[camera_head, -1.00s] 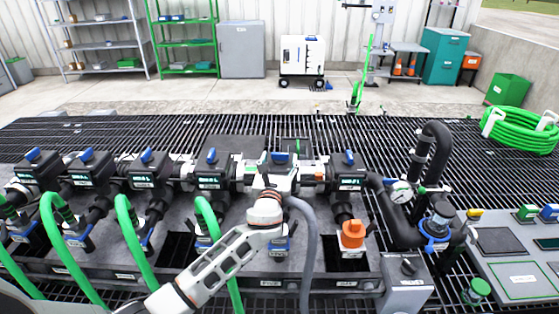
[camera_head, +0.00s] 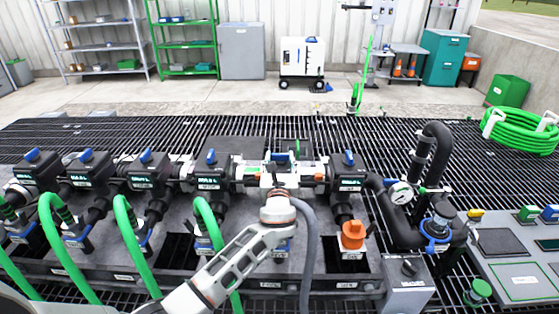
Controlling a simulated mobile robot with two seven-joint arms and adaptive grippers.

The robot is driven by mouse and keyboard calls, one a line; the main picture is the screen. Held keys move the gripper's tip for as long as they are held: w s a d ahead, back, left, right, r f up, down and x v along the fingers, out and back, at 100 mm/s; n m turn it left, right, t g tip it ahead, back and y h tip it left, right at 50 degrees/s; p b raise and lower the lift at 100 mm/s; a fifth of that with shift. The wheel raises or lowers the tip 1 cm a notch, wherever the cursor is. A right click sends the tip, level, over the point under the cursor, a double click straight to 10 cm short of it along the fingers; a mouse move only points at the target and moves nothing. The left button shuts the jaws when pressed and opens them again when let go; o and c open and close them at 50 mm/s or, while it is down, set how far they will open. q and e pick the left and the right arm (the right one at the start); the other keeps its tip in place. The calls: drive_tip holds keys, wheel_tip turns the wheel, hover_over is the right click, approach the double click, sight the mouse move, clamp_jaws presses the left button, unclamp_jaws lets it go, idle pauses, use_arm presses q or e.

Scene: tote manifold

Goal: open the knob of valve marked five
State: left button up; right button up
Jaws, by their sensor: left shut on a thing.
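A row of black valves with blue knobs stands on the grey manifold deck (camera_head: 330,262). My left arm reaches up to the valve (camera_head: 252,172) between the one with the knob at centre-left (camera_head: 211,156) and the one with the knob at right (camera_head: 349,157). My left gripper (camera_head: 274,164) is at this valve's blue knob (camera_head: 280,157), shut on it. The gripper and wrist hide most of this valve and its label. The labels are too small to read surely. My right gripper is not in view.
Green hoses (camera_head: 130,235) and a grey hose (camera_head: 308,235) rise in front of the valves, close to my arm. An orange cap (camera_head: 352,235), a gauge (camera_head: 400,194) and black piping (camera_head: 430,150) stand at right. Open grating lies behind.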

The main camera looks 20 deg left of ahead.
use_arm(q)
drive_tip(key=o, duration=1.1)
drive_tip(key=v, duration=1.2)
drive_tip(key=shift+d, duration=0.1)
